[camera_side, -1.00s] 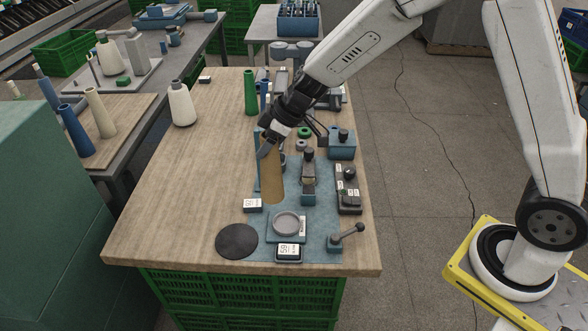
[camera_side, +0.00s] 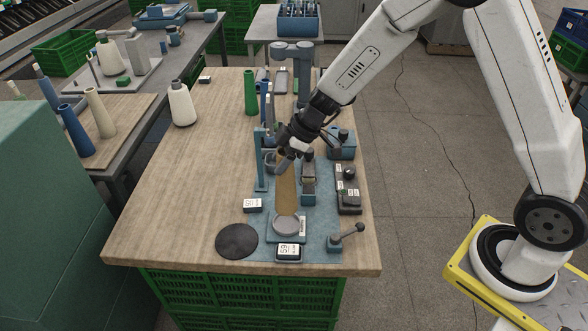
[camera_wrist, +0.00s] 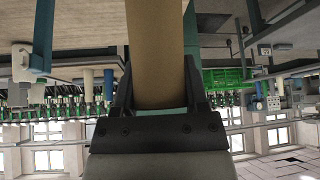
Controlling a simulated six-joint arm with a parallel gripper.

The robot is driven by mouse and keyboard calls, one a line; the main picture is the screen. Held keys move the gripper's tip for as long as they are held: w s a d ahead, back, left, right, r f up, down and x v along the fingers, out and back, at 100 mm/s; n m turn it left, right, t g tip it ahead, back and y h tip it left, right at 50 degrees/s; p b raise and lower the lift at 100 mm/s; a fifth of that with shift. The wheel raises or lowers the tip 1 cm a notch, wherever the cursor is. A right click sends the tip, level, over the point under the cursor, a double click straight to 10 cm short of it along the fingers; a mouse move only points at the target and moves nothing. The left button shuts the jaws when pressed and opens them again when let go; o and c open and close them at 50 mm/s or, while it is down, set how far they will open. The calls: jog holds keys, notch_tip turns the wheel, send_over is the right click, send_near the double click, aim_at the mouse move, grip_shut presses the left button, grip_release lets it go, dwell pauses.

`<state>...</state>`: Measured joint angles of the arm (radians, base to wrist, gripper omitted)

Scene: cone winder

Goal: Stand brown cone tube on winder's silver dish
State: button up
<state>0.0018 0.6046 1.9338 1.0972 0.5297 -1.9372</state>
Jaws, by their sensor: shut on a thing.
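The brown cone tube (camera_side: 287,190) hangs upright, or nearly so, in my gripper (camera_side: 290,157), which is shut on its upper part. In the wrist view the tube (camera_wrist: 155,50) runs between the two dark fingers (camera_wrist: 155,95). The silver dish (camera_side: 286,224) sits on the winder's blue-grey base plate (camera_side: 318,235) near the front of the table. The tube's lower end appears over the dish in the side view. I cannot tell whether it touches the dish or is a little above it.
A black round pad (camera_side: 237,241) lies left of the dish. A lever with a ball knob (camera_side: 348,236) stands at right. A blue post (camera_side: 261,160) rises close left of the tube. A small display box (camera_side: 288,252) sits in front.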

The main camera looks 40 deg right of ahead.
aim_at(282, 180)
jog(key=shift+f, duration=2.1)
dwell(0.3)
jog(key=shift+f, duration=1.35)
dwell(1.0)
jog(key=o, duration=1.3)
jog(key=shift+r, duration=0.15)
jog(key=shift+v, duration=3.8)
